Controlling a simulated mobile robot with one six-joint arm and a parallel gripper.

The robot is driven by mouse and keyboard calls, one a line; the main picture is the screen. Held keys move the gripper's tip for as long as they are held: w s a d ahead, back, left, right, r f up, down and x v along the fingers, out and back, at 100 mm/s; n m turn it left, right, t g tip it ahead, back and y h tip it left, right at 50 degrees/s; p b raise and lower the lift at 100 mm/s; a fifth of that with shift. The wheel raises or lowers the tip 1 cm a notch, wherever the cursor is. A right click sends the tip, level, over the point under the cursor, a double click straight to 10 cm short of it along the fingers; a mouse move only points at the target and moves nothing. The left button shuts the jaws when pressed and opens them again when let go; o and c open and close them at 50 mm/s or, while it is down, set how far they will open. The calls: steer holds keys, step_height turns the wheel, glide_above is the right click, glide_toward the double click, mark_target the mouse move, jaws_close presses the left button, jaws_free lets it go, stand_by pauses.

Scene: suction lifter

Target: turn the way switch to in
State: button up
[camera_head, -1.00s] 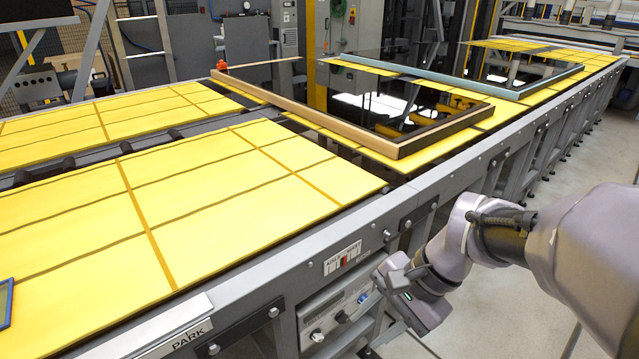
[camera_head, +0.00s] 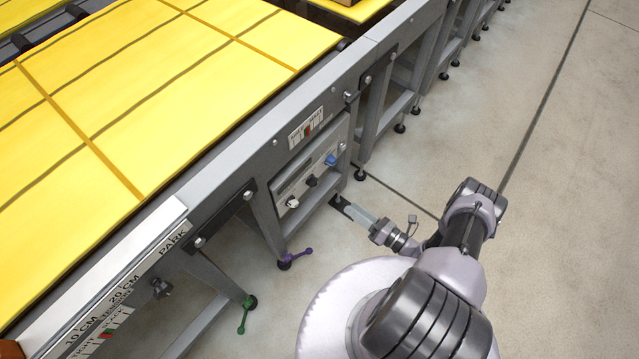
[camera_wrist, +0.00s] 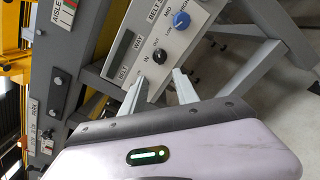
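The control panel (camera_head: 310,175) is on the side of the conveyor frame, with a white knob (camera_head: 292,202), a black knob (camera_head: 311,181) and a blue knob (camera_head: 330,160). In the wrist view the black knob (camera_wrist: 158,55) sits between small labels reading IN and OUT, near the word WAY; its pointer direction is too small to tell. The blue knob (camera_wrist: 181,20) is by MID. My gripper (camera_head: 352,212) is beside the panel's lower right in the head view. In the wrist view its fingers (camera_wrist: 158,90) are apart, with nothing between them, short of the black knob.
The conveyor's grey rail (camera_head: 235,155) and yellow bed (camera_head: 130,90) lie above the panel. Frame legs with a purple lever (camera_head: 297,259) and a green lever (camera_head: 245,313) stand below. The pale floor (camera_head: 560,200) at right is clear.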

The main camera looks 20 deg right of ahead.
mark_target(316, 184)
steer(key=b+x, duration=0.2)
steer(key=x, duration=1.2)
steer(key=shift+w+a, duration=0.1)
jaws_close()
